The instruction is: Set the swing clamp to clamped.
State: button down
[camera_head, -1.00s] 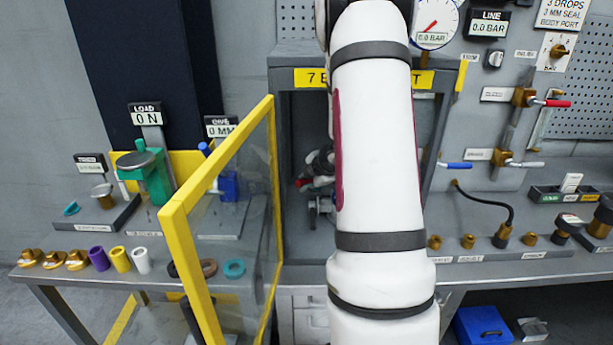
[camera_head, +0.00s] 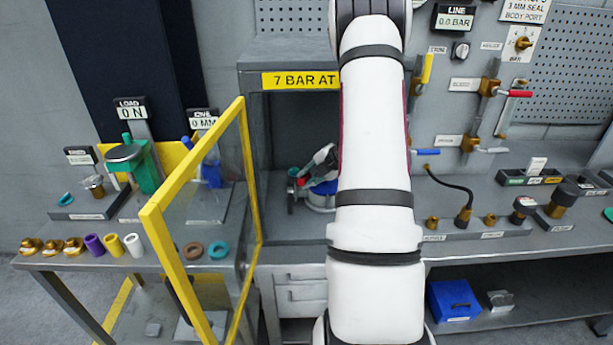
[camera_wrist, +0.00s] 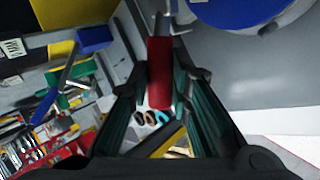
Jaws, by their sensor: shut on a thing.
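The swing clamp's red handle (camera_wrist: 159,72) sits between the two fingers of my gripper (camera_wrist: 166,84) in the wrist view. My gripper is shut on this handle. A metal bracket joins the handle's far end at the top of the picture. A round blue part (camera_wrist: 235,8) lies at the upper right, apart from the fingers. In the head view, a blue and silver fixture (camera_head: 320,198) stands inside the open grey enclosure, with a small red part beside it. My arm hides much of the enclosure, and the clamp's exact position cannot be told.
The yellow-framed clear door (camera_head: 158,228) stands open at the enclosure's left. Several rings and fittings lie on the left bench (camera_head: 70,262). Valves with red and blue levers (camera_head: 520,93) are on the right panel. A yellow label strip (camera_head: 300,80) crosses the enclosure's top.

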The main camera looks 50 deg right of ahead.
jog(key=c, duration=1.5)
grip_release()
jog(key=shift+o, duration=0.2)
